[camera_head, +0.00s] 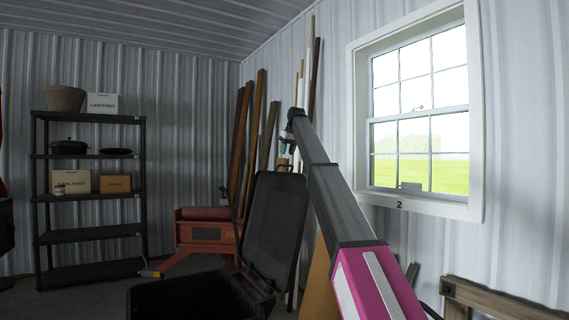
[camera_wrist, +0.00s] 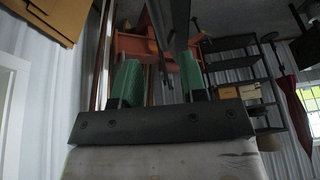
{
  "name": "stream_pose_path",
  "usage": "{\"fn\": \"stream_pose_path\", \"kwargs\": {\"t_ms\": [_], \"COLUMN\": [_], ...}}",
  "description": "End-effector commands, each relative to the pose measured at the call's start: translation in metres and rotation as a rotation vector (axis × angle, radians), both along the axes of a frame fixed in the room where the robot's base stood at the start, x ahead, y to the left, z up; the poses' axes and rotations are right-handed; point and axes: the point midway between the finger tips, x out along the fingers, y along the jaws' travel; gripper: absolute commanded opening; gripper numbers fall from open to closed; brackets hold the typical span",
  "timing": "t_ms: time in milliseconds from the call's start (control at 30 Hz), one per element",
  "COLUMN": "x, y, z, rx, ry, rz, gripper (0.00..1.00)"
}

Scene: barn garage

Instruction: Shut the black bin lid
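The black bin (camera_head: 190,298) stands at the bottom of the head view, cut off by the frame edge. Its black lid (camera_head: 272,222) is open and stands nearly upright, tilted slightly back, at the bin's right side. My gripper (camera_head: 287,146) is small in the head view, just above the lid's top edge; I cannot tell whether it touches the lid. In the wrist view my gripper's two green fingers (camera_wrist: 160,78) are spread apart with nothing clearly held between them. Dark bars show beyond the fingers there; I cannot tell whether they are part of the lid.
An orange-red machine (camera_head: 207,232) stands behind the bin. A black shelf (camera_head: 90,195) with boxes and pots is at the left. Long boards (camera_head: 254,140) lean in the corner. A window (camera_head: 420,110) is on the right wall, above a wooden frame (camera_head: 500,300).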

Motion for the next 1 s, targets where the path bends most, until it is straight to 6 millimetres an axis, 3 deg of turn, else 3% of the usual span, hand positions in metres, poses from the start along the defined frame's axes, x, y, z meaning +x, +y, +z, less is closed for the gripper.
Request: {"fn": "stream_pose_path", "kwargs": {"t_ms": [100, 300, 667, 700, 800, 1000], "x": [0.006, 0.015, 0.018, 0.018, 0.018, 0.017], "y": [0.005, 0.012, 0.014, 0.014, 0.014, 0.015], "z": [-0.023, -0.048, -0.054, -0.054, -0.054, -0.054], "rx": [-0.001, -0.001, 0.000, 0.000, 0.000, -0.002], "ry": [0.003, 0.002, 0.000, 0.000, 0.000, -0.001], "rz": [0.001, 0.000, 0.000, 0.000, 0.000, 0.000], "gripper": [0.39, 0.39, 0.39, 0.26, 0.00, 0.00]}}
